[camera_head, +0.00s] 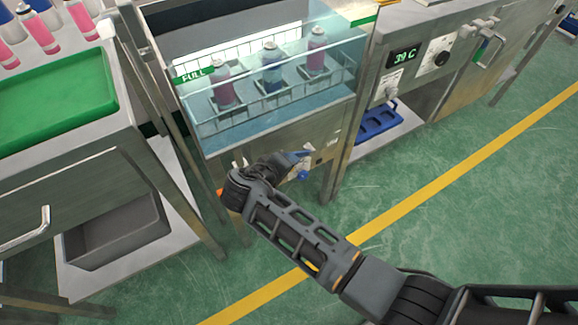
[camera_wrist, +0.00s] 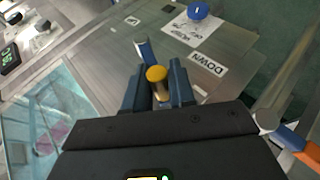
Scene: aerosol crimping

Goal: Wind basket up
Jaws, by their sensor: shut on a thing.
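The wire basket (camera_head: 205,128) sits inside the glass-fronted water bath (camera_head: 283,127) in the head view, in bluish water. It holds a pink can (camera_head: 222,88), a blue can (camera_head: 272,76) and another pink can (camera_head: 316,54), all upright. My gripper (camera_head: 301,157) is at the bath's lower front panel. In the wrist view my gripper (camera_wrist: 157,90) has its blue fingers shut on a yellow-topped crank knob (camera_wrist: 156,74), one finger on each side. A "DOWN" label (camera_wrist: 208,66) is on the steel panel beside it. Most of the crank is hidden behind the fingers.
A bench with a green tray (camera_head: 60,100) and a grey bin (camera_head: 118,232) stands at left. A panel reading 39 C (camera_head: 403,57) is right of the bath, above a blue tray (camera_head: 378,122). A blue knob (camera_wrist: 197,10) is on the panel. The floor at right is clear.

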